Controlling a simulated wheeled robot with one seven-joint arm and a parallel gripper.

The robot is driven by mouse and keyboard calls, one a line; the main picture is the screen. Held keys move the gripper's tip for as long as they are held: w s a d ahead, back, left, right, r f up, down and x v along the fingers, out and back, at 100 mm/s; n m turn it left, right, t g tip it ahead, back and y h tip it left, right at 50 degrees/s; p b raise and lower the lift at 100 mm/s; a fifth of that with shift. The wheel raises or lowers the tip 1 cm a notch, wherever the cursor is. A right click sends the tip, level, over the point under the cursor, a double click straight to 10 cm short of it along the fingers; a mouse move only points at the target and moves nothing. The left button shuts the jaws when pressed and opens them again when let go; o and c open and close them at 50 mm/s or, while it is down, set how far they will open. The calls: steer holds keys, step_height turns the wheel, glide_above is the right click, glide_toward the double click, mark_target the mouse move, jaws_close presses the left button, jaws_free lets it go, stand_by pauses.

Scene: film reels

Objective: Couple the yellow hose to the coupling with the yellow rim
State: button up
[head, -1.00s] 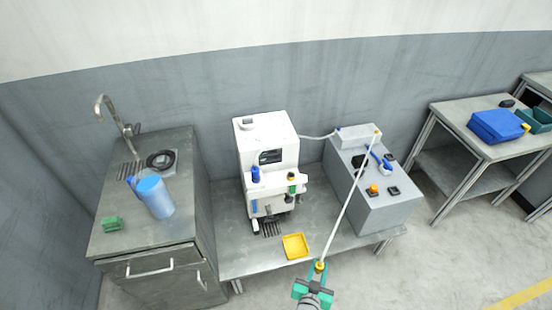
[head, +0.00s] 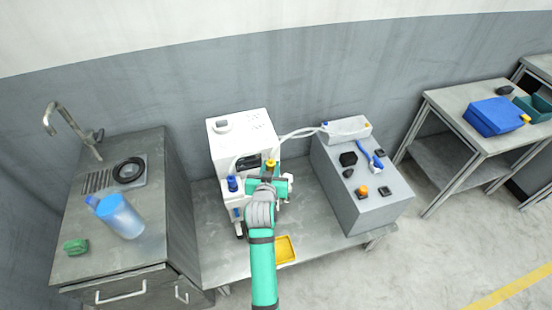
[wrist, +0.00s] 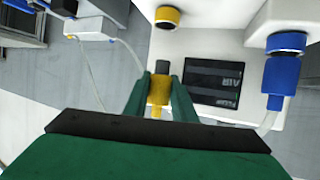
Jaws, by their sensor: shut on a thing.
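My gripper (head: 271,180) is in front of the white machine (head: 238,130). In the wrist view its green fingers (wrist: 159,98) are shut on the yellow end of the yellow hose (wrist: 158,90), whose dark tip points toward the machine. The coupling with the yellow rim (wrist: 167,16) is on the machine, a little beyond the tip in the wrist view; a gap shows between them.
A blue hose end (wrist: 280,78) sits at a blue-rimmed coupling (wrist: 286,42) beside the yellow one. A grey cabinet (head: 375,200) with loose items stands right of the machine. A yellow tray (head: 286,250) lies below my gripper. A sink counter (head: 110,245) is at left.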

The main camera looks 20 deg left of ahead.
steer(key=shift+w+a+r, duration=0.2)
steer(key=shift+w+a, duration=0.05)
steer(key=shift+w+d+f, duration=0.1)
steer(key=shift+w+f, duration=0.05)
steer(key=f, duration=0.2)
steer(key=d+f, duration=0.1)
steer(key=shift+s, duration=0.3)
steer(key=shift+a+f, duration=0.25)
steer(key=shift+f, duration=0.9)
steer(key=shift+f, duration=0.55)
steer(key=o, duration=0.8)
steer(key=v, duration=1.1)
stand_by(0.7)
steer(key=shift+d, duration=0.1)
stand_by(0.4)
